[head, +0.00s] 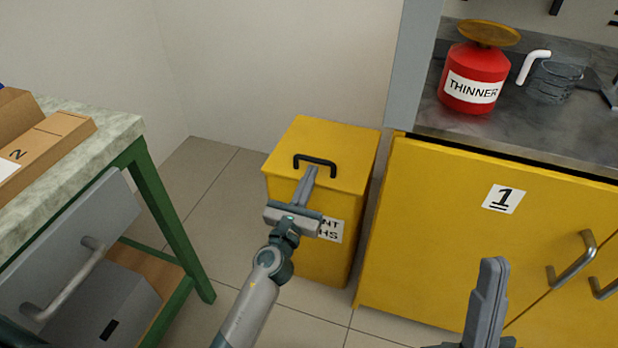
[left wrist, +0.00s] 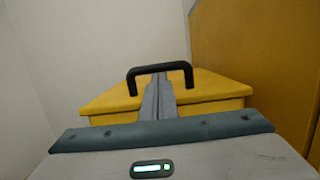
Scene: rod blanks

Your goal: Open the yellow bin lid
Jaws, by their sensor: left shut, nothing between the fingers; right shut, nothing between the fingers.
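The yellow bin (head: 337,262) stands on the floor between the bench and the yellow cabinet, with a partly covered white label on its front. Its yellow lid (head: 340,147) is down and has a black handle (head: 315,159) near the front edge. My left gripper (head: 311,171) is shut and empty, its fingertips just at or below the handle; I cannot tell whether they touch. In the left wrist view the shut fingers (left wrist: 159,79) point at the handle (left wrist: 140,72) and overlap its opening. My right gripper (head: 493,265) is shut and empty at the lower right, in front of the yellow cabinet.
A yellow cabinet (head: 430,240) marked 1 stands close to the bin's right side. On its counter are a red THINNER can (head: 470,72) and a dark mesh cup (head: 555,82). A green-legged bench (head: 110,125) with cardboard boxes (head: 45,140) is at left. Floor (head: 205,180) shows between bench and bin.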

